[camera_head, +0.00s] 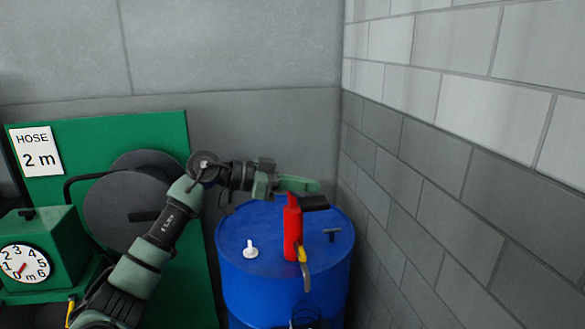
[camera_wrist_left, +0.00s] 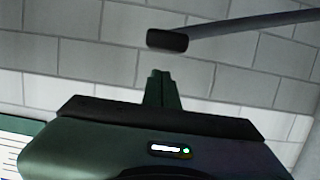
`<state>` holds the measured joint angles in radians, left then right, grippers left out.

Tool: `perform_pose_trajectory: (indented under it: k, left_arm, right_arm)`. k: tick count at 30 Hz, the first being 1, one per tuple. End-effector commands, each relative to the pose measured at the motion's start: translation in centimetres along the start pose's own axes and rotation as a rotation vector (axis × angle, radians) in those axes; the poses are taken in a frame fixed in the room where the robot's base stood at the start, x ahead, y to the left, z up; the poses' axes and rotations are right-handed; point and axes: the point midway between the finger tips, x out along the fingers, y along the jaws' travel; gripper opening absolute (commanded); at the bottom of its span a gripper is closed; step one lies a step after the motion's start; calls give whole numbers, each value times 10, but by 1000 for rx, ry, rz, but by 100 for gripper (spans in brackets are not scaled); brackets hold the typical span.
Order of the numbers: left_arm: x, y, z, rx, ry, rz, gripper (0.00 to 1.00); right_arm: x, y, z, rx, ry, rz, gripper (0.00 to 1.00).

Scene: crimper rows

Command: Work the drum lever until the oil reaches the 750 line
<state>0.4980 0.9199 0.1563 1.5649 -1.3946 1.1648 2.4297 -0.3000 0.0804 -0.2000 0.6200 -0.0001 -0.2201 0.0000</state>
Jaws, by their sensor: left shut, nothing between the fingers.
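A blue drum (camera_head: 245,290) stands by the right wall with a red pump (camera_head: 292,230) upright on its top. A black lever grip (camera_head: 315,202) shows beside the pump's head. In the wrist view the lever is a grey rod (camera_wrist_left: 245,22) with a black grip at its end (camera_wrist_left: 167,40). My left gripper (camera_head: 316,186) is above the drum, just behind and above the grip in the head view. Its fingers (camera_wrist_left: 157,78) are shut and empty, apart from the grip in the wrist view. A dark vessel-like shape (camera_head: 306,318) is cut off below the spout. No oil or 750 line shows.
A white cap (camera_head: 250,250) and a dark T-shaped fitting (camera_head: 332,234) are on the drum top. A green hose-reel stand (camera_head: 165,128) and a dialled green box (camera_head: 50,240) stand left. The block wall (camera_head: 440,160) is close on the right.

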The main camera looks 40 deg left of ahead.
Motion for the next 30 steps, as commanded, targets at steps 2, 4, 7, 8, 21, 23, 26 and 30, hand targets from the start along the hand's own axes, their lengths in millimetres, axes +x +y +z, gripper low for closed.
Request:
perform_pose_trajectory:
  k: [2,4,7,8,21,23,26,30]
  left_arm:
    - [2,0,8,-1,0,1,0]
    - [3,0,14,-1,0,0,0]
    - [4,0,18,2,0,0,0]
    - [4,0,19,2,0,0,0]
    - [8,4,36,35,-5,-10,0]
    - [11,10,50,73,-8,-18,0]
    - [18,20,80,161,-10,-38,0]
    - [28,30,117,294,-8,-71,0]
  right_arm:
    - [-3,0,0,0,0,0,36]
    - [-4,0,0,0,0,0,36]
    - [-5,0,0,0,0,0,36]
    - [-5,0,0,0,0,0,36]
    - [6,0,0,0,0,0,36]
    - [14,0,1,0,0,0,36]
    - [31,-1,3,0,0,0,36]
    - [48,-1,4,0,0,0,36]
